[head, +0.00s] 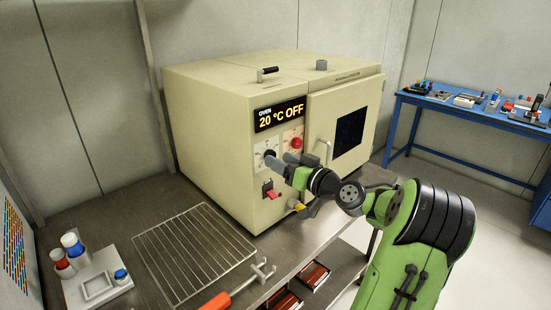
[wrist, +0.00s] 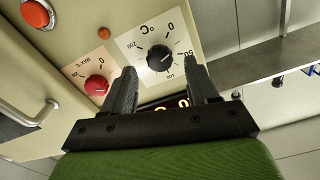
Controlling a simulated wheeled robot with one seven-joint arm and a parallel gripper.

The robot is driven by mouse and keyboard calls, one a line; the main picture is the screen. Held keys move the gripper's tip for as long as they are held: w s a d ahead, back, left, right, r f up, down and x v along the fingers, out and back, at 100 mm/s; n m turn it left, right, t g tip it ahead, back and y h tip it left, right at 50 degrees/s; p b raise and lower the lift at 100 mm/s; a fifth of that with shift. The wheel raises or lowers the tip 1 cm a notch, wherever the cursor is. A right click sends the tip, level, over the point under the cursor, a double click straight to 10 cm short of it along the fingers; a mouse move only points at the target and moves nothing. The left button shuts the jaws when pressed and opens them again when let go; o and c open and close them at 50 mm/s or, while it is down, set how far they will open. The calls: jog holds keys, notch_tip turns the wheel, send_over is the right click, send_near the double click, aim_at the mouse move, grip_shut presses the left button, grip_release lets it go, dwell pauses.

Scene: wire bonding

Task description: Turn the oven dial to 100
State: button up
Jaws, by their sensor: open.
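The beige oven (head: 220,120) stands on the metal bench, its display (head: 279,114) reading "OVEN 20 °C OFF". The black temperature dial (wrist: 160,58) sits on a white scale plate marked °C, seen upside down in the wrist view. In the head view the dial (head: 269,155) is partly covered by my gripper (head: 283,161). In the wrist view my gripper (wrist: 163,78) is open, its two dark fingers pointing toward the dial, one on each side. Whether they touch the dial I cannot tell. The dial's exact pointer setting is too small to read.
A red MAX °C dial (wrist: 96,86) sits beside the temperature dial. A red rocker switch (head: 268,189) is below it. The door handle (head: 322,149) sticks out at the right. A wire rack (head: 194,250) lies on the bench in front. A blue table (head: 470,124) stands at the right.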

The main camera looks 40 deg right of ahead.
jog(key=shift+w, duration=1.4)
jog(key=c, duration=1)
jog(key=shift+c, duration=0.2)
jog(key=shift+m, duration=0.3)
jog(key=shift+f+m+p, duration=0.15)
jog(key=shift+m+p, duration=3.95)
jog(key=shift+m, duration=1.05)
jog(key=shift+f+m+p, duration=0.1)
jog(key=shift+m+p, duration=3.95)
jog(key=shift+m, duration=1.1)
jog(key=shift+f, duration=0.1)
